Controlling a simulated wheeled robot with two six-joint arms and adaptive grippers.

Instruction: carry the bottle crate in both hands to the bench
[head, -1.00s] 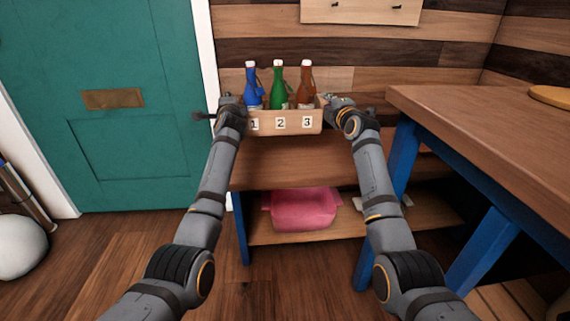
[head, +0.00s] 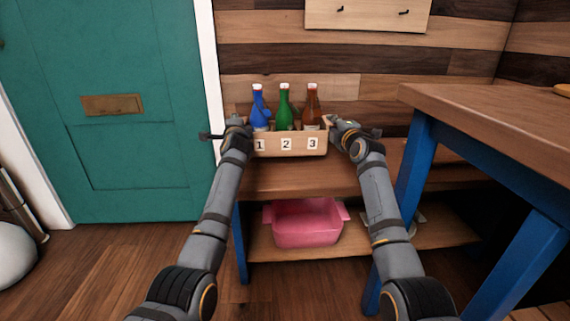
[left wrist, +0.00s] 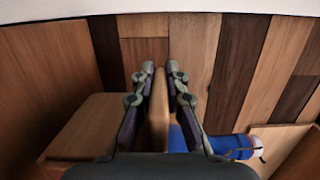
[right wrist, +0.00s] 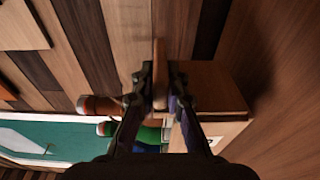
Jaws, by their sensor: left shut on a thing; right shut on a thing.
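The bottle crate (head: 273,150) is a light wooden box with labels 1, 2 and 3 on its front. It holds a blue bottle (head: 260,112), a green bottle (head: 284,108) and a brown bottle (head: 312,108), all upright. My left gripper (head: 241,124) is shut on the crate's left end wall, and my right gripper (head: 335,123) on its right end wall. Both wrist views show a wall between the fingers. The crate looks level over the low wooden bench (head: 285,178); I cannot tell whether it touches the top.
A pink tub (head: 308,225) sits on the bench's lower shelf. A higher wooden table (head: 500,115) with blue legs stands close at the right, near my right arm. A teal door (head: 130,160) is at the left. A plank wall (head: 370,60) stands behind the crate.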

